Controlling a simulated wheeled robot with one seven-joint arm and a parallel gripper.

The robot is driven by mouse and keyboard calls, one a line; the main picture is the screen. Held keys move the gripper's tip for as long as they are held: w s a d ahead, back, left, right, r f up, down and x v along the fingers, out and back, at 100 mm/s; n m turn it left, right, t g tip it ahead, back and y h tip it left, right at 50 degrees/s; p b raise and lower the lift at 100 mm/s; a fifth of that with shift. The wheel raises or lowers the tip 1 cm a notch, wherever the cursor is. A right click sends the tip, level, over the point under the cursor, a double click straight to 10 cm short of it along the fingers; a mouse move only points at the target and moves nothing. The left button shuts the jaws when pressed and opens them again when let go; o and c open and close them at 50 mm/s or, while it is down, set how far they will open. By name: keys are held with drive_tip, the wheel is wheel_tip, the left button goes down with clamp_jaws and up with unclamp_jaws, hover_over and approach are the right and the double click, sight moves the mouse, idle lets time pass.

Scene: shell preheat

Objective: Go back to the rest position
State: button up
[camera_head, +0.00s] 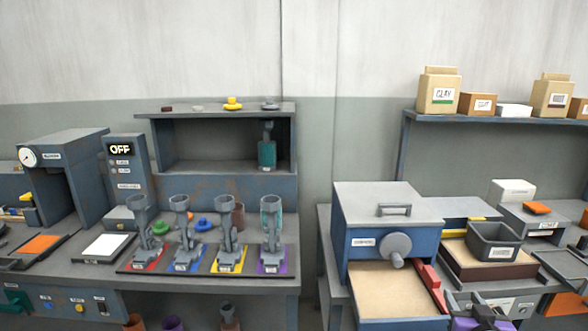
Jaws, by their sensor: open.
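My gripper (481,303) shows at the bottom edge, right of centre, as a dark forked shape with its fingers apart. It is in front of the right-hand bench, close to the open drawer (385,290) of the blue-grey box (388,222). Something purple (466,324) shows low beside the gripper, partly cut off by the frame edge. I cannot tell whether they touch. I see nothing held between the fingers. Most of my arm is out of view.
Several grey clamp-like holders (183,232) stand on coloured pads on the left bench. A small shelf (220,167) holds a teal-bodied tool. A dark open bin (492,242) stands right of the drawer box. A wall shelf (520,119) carries boxes. A gap separates the benches.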

drive_tip(key=s+a+y, duration=0.1)
drive_tip(key=s+a, duration=0.5)
drive_tip(key=s, duration=1)
drive_tip(key=s+a+n+y, duration=0.1)
drive_tip(key=s+a, duration=0.6)
drive_tip(key=s, duration=1)
drive_tip(key=s+a+n+y, duration=0.1)
drive_tip(key=s+a, duration=0.5)
drive_tip(key=s, duration=1)
drive_tip(key=shift+s+a+f+y, duration=0.15)
drive_tip(key=shift+f+y, duration=0.3)
drive_tip(key=shift+y, duration=0.05)
